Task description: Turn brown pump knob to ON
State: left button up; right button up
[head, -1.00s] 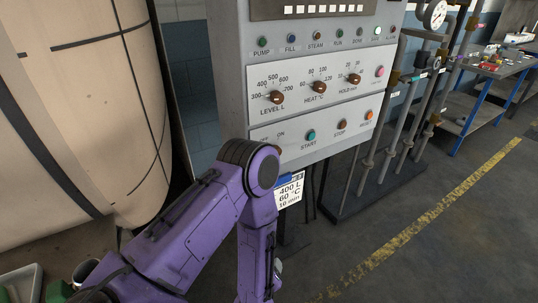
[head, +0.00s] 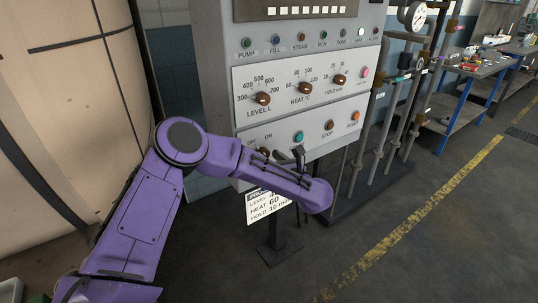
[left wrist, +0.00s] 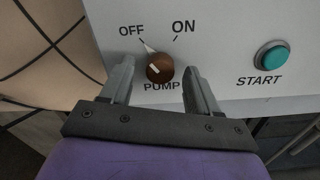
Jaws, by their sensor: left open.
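The brown pump knob (left wrist: 160,68) is on the panel in the left wrist view, above the label PUMP. Its white mark points up and left, toward OFF; ON is printed at the upper right. My left gripper (left wrist: 160,78) is open, with one finger on each side of the knob. I cannot tell whether the fingers touch it. In the head view my purple left arm reaches across the lower panel (head: 344,120), and the knob (head: 263,152) shows only in part above the forearm. My right gripper is not in view.
The green START button (left wrist: 271,57) is right of the knob. Level, heat and hold knobs sit in a row above. A paper card (head: 268,207) hangs below the panel, partly behind my arm. Pipes (head: 400,110) stand to the right, and a large beige vessel (head: 70,100) is at left.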

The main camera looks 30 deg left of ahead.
pick_arm(q)
jog(key=shift+w+a, duration=0.15)
jog(key=shift+a, duration=0.15)
jog(key=shift+c, duration=0.2)
jog(key=c, duration=1)
